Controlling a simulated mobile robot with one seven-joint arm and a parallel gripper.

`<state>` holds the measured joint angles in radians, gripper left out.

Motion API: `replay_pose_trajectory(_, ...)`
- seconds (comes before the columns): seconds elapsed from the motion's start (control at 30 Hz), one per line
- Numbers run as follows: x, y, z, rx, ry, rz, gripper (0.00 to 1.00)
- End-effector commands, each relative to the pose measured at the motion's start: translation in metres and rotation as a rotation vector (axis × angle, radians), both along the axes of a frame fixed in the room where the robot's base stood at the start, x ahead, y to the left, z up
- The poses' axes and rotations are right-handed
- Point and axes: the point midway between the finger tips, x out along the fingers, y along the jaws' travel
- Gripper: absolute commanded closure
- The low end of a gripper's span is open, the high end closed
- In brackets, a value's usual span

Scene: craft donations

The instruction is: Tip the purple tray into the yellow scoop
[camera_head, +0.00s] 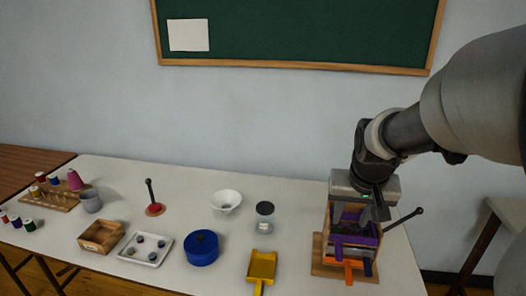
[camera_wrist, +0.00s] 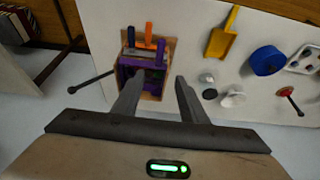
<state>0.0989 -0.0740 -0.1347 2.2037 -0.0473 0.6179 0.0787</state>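The purple tray (camera_head: 365,240) sits in a small wooden rack (camera_head: 318,262) at the right end of the table, its handle pointing to the front. In the wrist view the purple tray (camera_wrist: 162,49) shows beyond my fingertips. My gripper (camera_head: 375,214) is above the rack, pointing down. In the wrist view my gripper (camera_wrist: 159,78) has its fingers spread with nothing held between them. The tray's contents cannot be made out. The yellow scoop (camera_head: 262,266) lies on the table left of the rack, and also shows in the wrist view (camera_wrist: 219,43).
A dark rod with a knob (camera_head: 405,219) juts from the rack's right side. A lidded jar (camera_head: 265,217), white bowl (camera_head: 226,201) and blue pot (camera_head: 202,249) stand left. Table around the scoop is mostly clear.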

Motion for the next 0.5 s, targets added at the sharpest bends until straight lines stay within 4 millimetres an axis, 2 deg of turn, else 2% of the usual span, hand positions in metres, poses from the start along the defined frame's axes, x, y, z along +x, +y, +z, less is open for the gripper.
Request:
replay_pose_trajectory(0.17,0.007,-0.002,-0.024,0.001,0.007,0.0,0.61)
replay_pose_trajectory(0.5,0.032,-0.009,-0.088,0.001,0.007,0.001,0.61)
